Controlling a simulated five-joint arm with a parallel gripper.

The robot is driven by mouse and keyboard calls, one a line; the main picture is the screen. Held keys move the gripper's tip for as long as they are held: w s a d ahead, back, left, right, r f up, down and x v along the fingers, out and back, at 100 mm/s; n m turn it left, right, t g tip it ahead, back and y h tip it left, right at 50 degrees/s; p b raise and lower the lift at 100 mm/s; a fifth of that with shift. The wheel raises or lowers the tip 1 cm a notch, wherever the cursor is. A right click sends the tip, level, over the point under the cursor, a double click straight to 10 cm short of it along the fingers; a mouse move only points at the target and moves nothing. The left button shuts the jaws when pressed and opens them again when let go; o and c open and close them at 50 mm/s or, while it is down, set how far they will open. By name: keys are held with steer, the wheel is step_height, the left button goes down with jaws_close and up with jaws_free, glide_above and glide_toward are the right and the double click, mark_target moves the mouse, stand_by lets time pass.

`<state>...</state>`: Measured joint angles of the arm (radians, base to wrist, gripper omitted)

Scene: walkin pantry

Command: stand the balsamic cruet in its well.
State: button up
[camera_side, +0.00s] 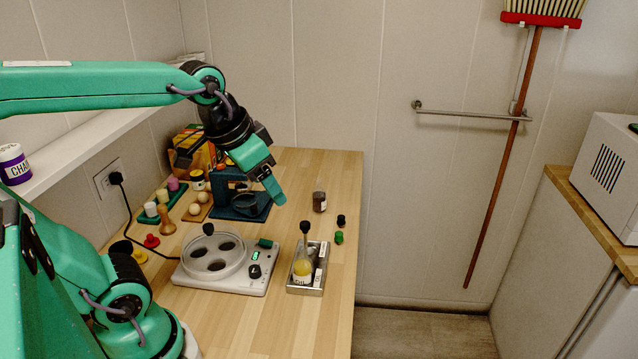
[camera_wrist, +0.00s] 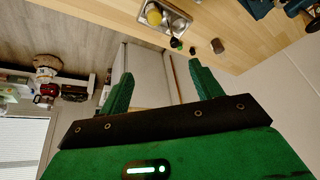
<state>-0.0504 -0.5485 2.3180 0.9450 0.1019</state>
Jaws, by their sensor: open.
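My gripper (camera_side: 228,172) is open and empty, high over the back of the counter. Its two green fingers stand apart in the wrist view (camera_wrist: 158,82). A metal caddy (camera_side: 306,290) stands near the counter's right edge, well in front of my gripper. In it a yellow-filled cruet (camera_side: 302,268) with a dark stopper stands roughly upright. Something dark beside that cruet is partly hidden, and I cannot tell whether it is the balsamic cruet. The caddy's rim (camera_wrist: 186,22) is at the top of the wrist view. I cannot make out an empty well.
A white appliance (camera_side: 255,285) with a round, holed top stands left of the caddy. A blue stand (camera_side: 240,212) is below my gripper. A small brown jar (camera_side: 319,202) and black and green caps (camera_side: 340,238) lie near the right edge. Bare counter lies at back right.

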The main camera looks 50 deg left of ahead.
steer(key=w+a+r+m+g, duration=0.1)
steer(key=w+a, duration=0.3)
steer(key=w, duration=0.6)
steer(key=m+g, duration=0.3)
steer(key=g, duration=0.1)
glide_above(319, 186)
steer(key=f, duration=1)
steer(key=w+f, duration=0.1)
steer(key=f, duration=0.4)
steer(key=shift+a, duration=0.25)
steer(key=shift+a+f, duration=0.2)
steer(key=shift+f, duration=0.05)
steer(key=shift+f, duration=0.1)
steer(key=shift+f, duration=1.2)
steer(key=shift+f, duration=0.1)
steer(key=shift+s+f, duration=0.15)
steer(key=shift+f, duration=2.35)
